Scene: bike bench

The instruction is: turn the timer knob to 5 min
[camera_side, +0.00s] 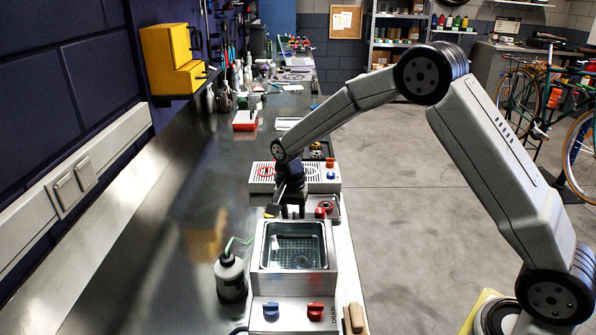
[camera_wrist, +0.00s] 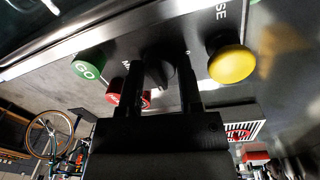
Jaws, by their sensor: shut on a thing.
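The timer knob (camera_wrist: 157,74) is a small black knob on a dark panel, seen between my fingers in the wrist view. My gripper (camera_wrist: 160,82) has one finger on each side of it and is shut on it. Its pointer and most scale marks are hidden or too dark to read. In the side view my gripper (camera_side: 292,208) points down behind the steel basin, and the knob is hidden there.
Around the knob are a green GO button (camera_wrist: 88,66), a red button (camera_wrist: 140,98) and a yellow button (camera_wrist: 231,64) close to my fingers. A steel basin (camera_side: 330,260) with blue and red knobs and a dark bottle (camera_side: 230,280) stand nearer the camera.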

